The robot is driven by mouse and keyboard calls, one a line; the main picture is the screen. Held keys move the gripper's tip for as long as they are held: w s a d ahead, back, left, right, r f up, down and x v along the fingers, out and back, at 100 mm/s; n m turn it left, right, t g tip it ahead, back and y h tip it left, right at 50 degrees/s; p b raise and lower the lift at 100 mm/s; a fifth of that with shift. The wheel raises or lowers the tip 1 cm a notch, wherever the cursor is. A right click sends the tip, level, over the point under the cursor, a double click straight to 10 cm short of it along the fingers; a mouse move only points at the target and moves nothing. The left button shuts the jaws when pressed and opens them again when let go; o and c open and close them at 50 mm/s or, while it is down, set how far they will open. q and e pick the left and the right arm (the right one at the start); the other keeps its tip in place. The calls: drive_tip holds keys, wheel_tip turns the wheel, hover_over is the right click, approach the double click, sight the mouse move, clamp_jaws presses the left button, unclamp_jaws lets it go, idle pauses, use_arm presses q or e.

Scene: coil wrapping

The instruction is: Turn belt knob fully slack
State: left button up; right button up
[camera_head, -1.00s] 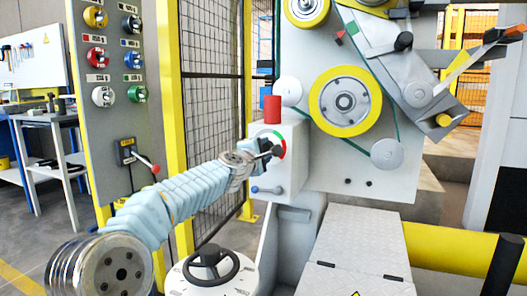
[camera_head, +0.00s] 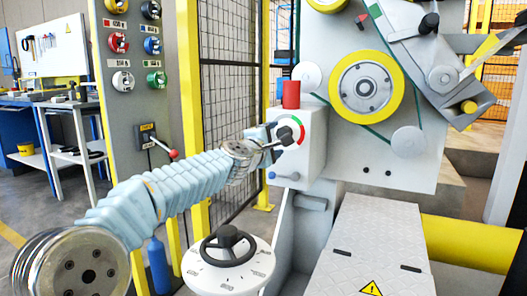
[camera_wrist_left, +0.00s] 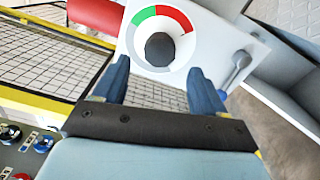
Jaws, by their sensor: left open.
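The belt knob (camera_head: 285,134) is a dark round knob on a red, green and white dial. The dial is on the front of a white box (camera_head: 311,150). My left gripper (camera_head: 273,139) is at the knob's left in the head view, its fingers small and partly merging with the knob. In the left wrist view the knob (camera_wrist_left: 159,48) shows beyond and between the two blue fingertips of the open gripper (camera_wrist_left: 160,78), with a visible gap on each side. The knob is not gripped. My right gripper is not in view.
A red cylinder (camera_head: 291,95) stands on the box, and a small blue-tipped lever (camera_head: 283,176) is below the dial. A black handwheel (camera_head: 227,246) stands below my arm. A button panel (camera_head: 135,90) and mesh fence (camera_head: 235,100) are at the left.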

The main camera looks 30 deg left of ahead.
use_arm(q)
drive_tip(key=s, duration=0.8)
drive_tip(key=shift+d+b, duration=0.25)
drive_tip(key=shift+b, duration=0.05)
drive_tip(key=shift+r, duration=0.1)
